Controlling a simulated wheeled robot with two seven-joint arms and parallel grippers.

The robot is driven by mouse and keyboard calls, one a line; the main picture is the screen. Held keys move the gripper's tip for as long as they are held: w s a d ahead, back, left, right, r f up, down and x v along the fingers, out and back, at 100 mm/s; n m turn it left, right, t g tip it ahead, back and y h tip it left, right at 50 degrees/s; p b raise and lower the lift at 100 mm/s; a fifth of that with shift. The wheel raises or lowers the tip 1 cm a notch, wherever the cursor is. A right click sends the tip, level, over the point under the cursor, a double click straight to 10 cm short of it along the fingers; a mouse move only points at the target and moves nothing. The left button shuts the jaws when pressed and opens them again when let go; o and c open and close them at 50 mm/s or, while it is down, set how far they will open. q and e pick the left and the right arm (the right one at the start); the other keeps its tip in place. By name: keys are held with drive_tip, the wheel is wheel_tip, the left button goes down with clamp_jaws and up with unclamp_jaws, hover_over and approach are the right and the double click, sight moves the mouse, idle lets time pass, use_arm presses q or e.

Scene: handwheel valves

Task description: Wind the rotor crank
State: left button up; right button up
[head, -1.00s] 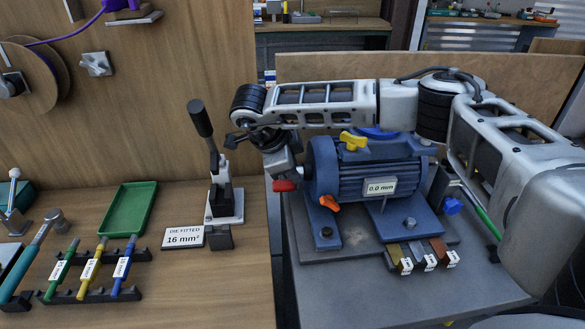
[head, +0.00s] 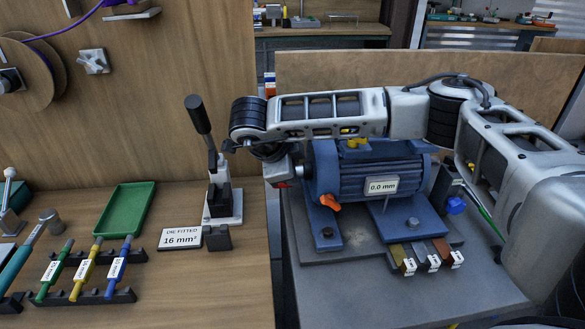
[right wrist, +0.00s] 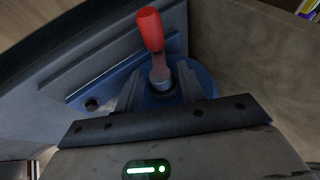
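The blue motor (head: 365,178) stands on a grey bench at right, with a 0.0 mm display on its side. The rotor crank is at its left end; its red handle (right wrist: 150,30) and metal stem (right wrist: 160,76) show clearly in the right wrist view. In the head view my arm hides most of the crank. My right gripper (right wrist: 160,88) is open, with one finger on each side of the stem; I cannot tell whether they touch it. In the head view the right gripper (head: 278,172) is at the motor's left end. My left gripper is not in view.
An orange lever (head: 330,202) and several labelled pieces (head: 427,257) sit at the motor's front. On the left bench are a lever press (head: 212,165), a "16 mm²" sign (head: 181,238), a green tray (head: 127,210) and coloured-handled tools (head: 85,275). A wooden panel (head: 470,105) stands behind.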

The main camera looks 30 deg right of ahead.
drive_tip(key=s+a+r+b, duration=0.2)
drive_tip(key=s+a, duration=0.3)
drive_tip(key=a, duration=0.7)
drive_tip(key=shift+s+a+r, duration=0.15)
drive_tip(key=shift+a+r, duration=0.05)
drive_tip(key=shift+a, duration=0.15)
